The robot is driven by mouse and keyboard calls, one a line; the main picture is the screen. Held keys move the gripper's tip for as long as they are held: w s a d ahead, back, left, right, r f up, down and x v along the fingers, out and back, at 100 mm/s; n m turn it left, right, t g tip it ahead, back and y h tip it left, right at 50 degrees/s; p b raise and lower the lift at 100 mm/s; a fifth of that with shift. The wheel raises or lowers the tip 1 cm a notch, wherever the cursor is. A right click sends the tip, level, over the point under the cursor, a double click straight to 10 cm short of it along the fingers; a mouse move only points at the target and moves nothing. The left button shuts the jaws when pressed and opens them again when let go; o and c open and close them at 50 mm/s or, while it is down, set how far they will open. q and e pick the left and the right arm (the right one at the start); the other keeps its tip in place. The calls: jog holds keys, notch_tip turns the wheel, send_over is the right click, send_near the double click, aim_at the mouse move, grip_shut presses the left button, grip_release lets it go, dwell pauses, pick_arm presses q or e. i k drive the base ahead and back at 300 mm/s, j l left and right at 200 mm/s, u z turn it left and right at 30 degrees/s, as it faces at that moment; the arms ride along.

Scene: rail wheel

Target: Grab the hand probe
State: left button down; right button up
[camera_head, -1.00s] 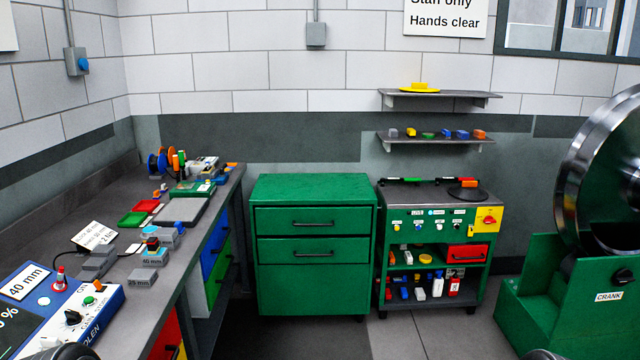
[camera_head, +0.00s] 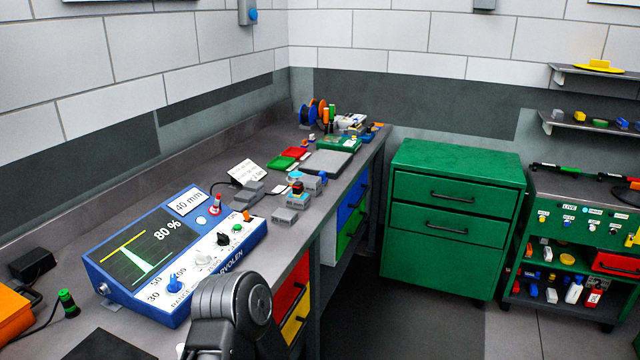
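I cannot tell for certain which item is the hand probe. One candidate is a small black piece with a green top (camera_head: 68,303), standing on the bench at the far left with a dark cable beside it. Another is among the small grey blocks (camera_head: 250,192) mid-bench, where a dark cable runs behind the blue tester. The blue tester (camera_head: 165,250) has a screen reading 80 % and several knobs. A dark grey link of my arm rises at the bottom centre, in front of the tester's right corner. Neither gripper's fingers show.
The long grey bench (camera_head: 110,196) runs along the left wall. An orange box (camera_head: 14,316) sits at its near left edge. Spools and trays crowd its far end. A green drawer cabinet (camera_head: 455,190) stands on the floor at the right, beside a green tool cart (camera_head: 572,211).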

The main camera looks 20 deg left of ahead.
aim_at(297, 186)
jog(key=i+z, duration=0.1)
jog(key=i, duration=1.75)
jog(key=i+u, duration=0.2)
jog(key=i, duration=0.2)
jog(key=i+l+u, duration=0.45)
jog(key=i, duration=0.3)
jog(key=i+l+u, duration=0.15)
jog(key=u, duration=0.3)
jog(key=i+l+u, duration=0.25)
jog(key=u, duration=0.15)
jog(key=i+l+u, duration=0.2)
jog(key=u, duration=0.25)
jog(key=i+l+u, duration=0.1)
jog(key=l+u, duration=1.05)
jog(key=l, duration=0.25)
